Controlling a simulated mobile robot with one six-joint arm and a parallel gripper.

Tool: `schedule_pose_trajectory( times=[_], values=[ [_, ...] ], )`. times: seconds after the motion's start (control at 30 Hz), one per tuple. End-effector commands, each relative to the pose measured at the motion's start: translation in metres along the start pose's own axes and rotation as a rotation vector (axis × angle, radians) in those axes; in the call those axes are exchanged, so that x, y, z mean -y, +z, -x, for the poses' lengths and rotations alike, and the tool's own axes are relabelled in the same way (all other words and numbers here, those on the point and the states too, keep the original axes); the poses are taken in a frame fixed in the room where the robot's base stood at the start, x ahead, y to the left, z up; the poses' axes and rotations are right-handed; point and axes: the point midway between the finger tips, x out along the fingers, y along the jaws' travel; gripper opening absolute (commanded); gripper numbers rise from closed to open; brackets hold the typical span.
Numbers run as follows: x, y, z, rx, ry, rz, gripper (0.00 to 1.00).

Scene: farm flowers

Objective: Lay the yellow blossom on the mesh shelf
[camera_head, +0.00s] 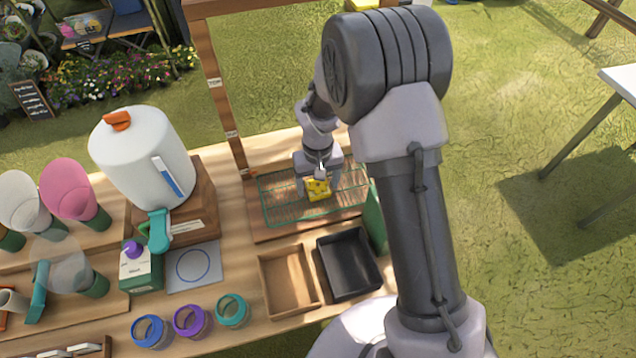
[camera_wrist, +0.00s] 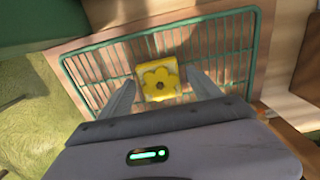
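The yellow blossom (camera_head: 319,190) is a square yellow piece with a flower shape and a dark centre. It also shows in the wrist view (camera_wrist: 158,79), where it appears to rest on the wires of the mesh shelf (camera_wrist: 100,78). The green-rimmed mesh shelf (camera_head: 278,207) sits on the wooden bench. My gripper (camera_head: 320,187) is directly over the shelf, with its fingers open on either side of the blossom. In the wrist view my gripper (camera_wrist: 161,79) shows small gaps between both fingers and the blossom.
A brown tray (camera_head: 288,282) and a black tray (camera_head: 349,264) stand in front of the shelf. A wooden post (camera_head: 222,100) rises at its back left. A white tank (camera_head: 143,155) and a green carton (camera_head: 141,268) stand to the left.

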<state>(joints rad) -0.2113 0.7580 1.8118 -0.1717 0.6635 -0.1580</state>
Motion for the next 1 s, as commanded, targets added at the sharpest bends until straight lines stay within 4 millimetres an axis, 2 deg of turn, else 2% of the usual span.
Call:
schedule_pose_trajectory(
  times=[0.13,0.23,0.5,0.77,0.87,0.9,0.97,1.0],
  values=[
    [0.000,0.000,0.002,0.000,0.000,0.000,0.74],
    [0.000,-0.001,0.015,-0.002,0.000,0.000,0.74],
    [0.000,-0.001,0.092,-0.004,0.000,0.001,0.74],
    [-0.002,0.002,0.134,-0.013,-0.004,-0.014,0.74],
    [-0.009,0.020,0.184,-0.077,-0.023,-0.084,0.74],
    [-0.013,0.034,0.212,-0.116,-0.037,-0.130,0.74],
    [-0.018,0.064,0.253,-0.181,-0.062,-0.209,0.74],
    [-0.021,0.087,0.276,-0.224,-0.080,-0.261,0.74]
  ],
)
